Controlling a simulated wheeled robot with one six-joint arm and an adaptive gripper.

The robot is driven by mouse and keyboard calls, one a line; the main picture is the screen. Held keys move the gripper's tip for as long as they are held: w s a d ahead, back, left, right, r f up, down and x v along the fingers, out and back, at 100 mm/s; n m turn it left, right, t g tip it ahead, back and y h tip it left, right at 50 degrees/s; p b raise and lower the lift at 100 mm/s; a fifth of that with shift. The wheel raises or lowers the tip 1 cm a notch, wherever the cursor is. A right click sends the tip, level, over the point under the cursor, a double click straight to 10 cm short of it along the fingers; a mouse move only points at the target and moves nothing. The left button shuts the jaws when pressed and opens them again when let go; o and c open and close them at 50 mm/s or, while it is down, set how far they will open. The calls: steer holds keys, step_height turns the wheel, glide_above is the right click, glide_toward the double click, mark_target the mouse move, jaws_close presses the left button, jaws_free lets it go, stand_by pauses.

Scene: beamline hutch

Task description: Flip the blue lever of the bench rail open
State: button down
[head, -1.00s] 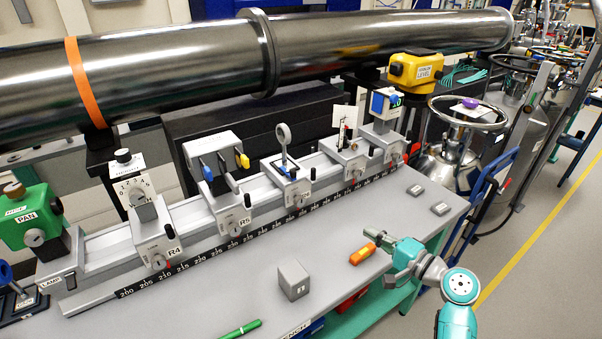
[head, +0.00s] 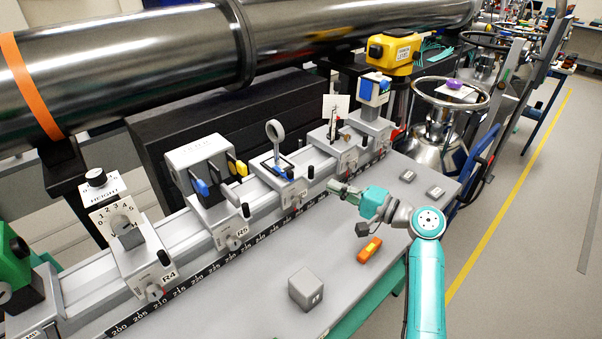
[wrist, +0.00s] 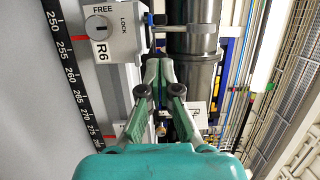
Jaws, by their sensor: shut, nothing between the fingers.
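The blue lever (head: 201,187) sticks out of the front of a grey box-shaped unit (head: 196,152) on the bench rail, on the carriage labelled R5. A yellow lever (head: 238,166) sits to its right. I cannot tell the blue lever's exact setting. My gripper (head: 332,186) is over the bench near the rail's front edge, well right of the blue lever and apart from it. In the wrist view my gripper (wrist: 160,62) is shut and empty, with its tips beside the R6 carriage (wrist: 112,38). The blue lever is not recognisable in the wrist view.
A grey block (head: 306,289) and an orange tool (head: 369,250) lie on the bench. A large steel pipe (head: 130,65) runs behind the rail.

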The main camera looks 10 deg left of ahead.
glide_toward(283, 170)
steer(key=w+a, duration=0.1)
steer(key=w+a+r, duration=0.1)
steer(key=a, duration=0.1)
steer(key=shift+w, duration=0.1)
stand_by(0.4)
